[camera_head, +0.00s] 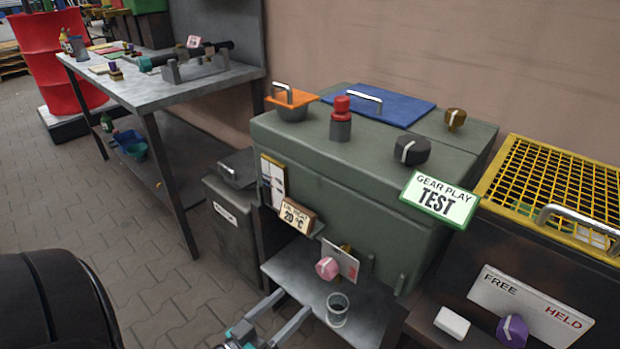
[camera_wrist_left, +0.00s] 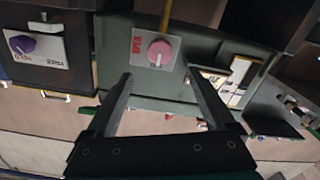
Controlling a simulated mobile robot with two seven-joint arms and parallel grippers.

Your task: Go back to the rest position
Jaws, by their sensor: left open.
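My left gripper (camera_head: 294,303) comes in at the bottom middle of the head view, and its two fingers are apart with nothing between them. It is low in front of the green gear box (camera_head: 350,185), near a grey shelf (camera_head: 300,268). In the left wrist view the open fingers (camera_wrist_left: 158,76) point toward a pink knob (camera_wrist_left: 159,54) on a pale plate, apart from it as far as I can tell. The pink knob also shows in the head view (camera_head: 327,268). A clear glass (camera_head: 337,310) stands on the shelf just right of the fingers. My right gripper is not in view.
A dark cabinet with a purple knob (camera_head: 512,331) and a yellow grid (camera_head: 555,190) is at right. A dark bin (camera_head: 235,232) stands left of the green box. A steel workbench (camera_head: 150,90) and red drum (camera_head: 50,60) are behind left. The paved floor at left is clear.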

